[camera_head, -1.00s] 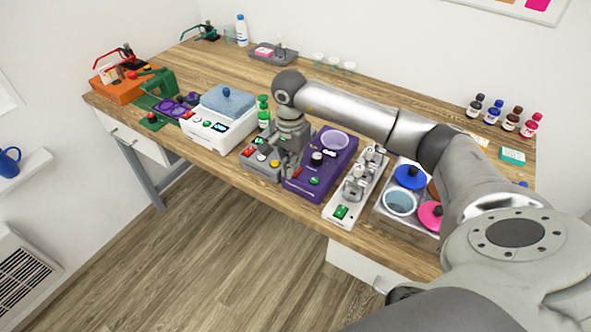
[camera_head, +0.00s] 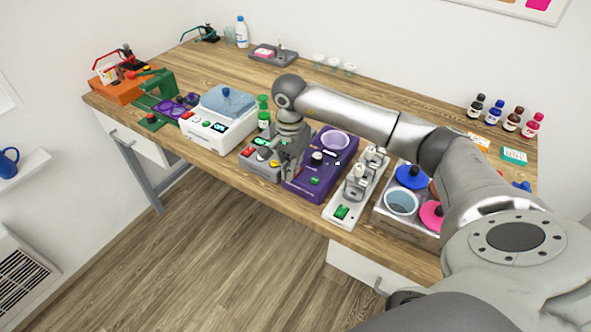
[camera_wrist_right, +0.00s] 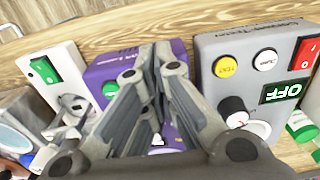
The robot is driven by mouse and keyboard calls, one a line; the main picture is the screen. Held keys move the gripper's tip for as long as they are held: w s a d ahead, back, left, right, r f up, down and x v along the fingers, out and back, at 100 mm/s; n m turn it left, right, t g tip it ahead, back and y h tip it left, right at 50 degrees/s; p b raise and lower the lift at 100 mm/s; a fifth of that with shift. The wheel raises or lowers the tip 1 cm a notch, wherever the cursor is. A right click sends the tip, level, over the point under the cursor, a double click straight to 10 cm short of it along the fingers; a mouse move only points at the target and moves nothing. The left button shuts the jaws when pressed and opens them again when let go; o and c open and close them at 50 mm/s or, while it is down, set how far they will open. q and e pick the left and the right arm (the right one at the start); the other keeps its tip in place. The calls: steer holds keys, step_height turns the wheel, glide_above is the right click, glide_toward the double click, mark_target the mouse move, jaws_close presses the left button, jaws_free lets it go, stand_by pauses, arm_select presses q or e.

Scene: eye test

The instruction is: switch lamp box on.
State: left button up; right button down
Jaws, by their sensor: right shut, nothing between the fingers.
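The grey box (camera_head: 259,162), which I take to be the lamp box, stands near the table's front edge. My right gripper (camera_wrist_right: 160,52) is shut and empty, over the purple box beside the grey one. In the head view the right gripper (camera_head: 284,171) partly hides the grey box. My left gripper is not in view.
The purple box (camera_head: 340,165) and a white strip with a green switch (camera_head: 341,212) stand to the right. The table's back middle (camera_head: 240,72) is clear.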

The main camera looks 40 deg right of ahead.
steer(key=shift+s, duration=0.1)
steer(key=shift+r+p, duration=0.5)
steer(key=shift+r, duration=0.2)
step_height(320, 180, up, 5)
steer(key=p, duration=0.2)
steer(key=shift+r+p, duration=0.2)
steer(key=shift+p, duration=0.1)
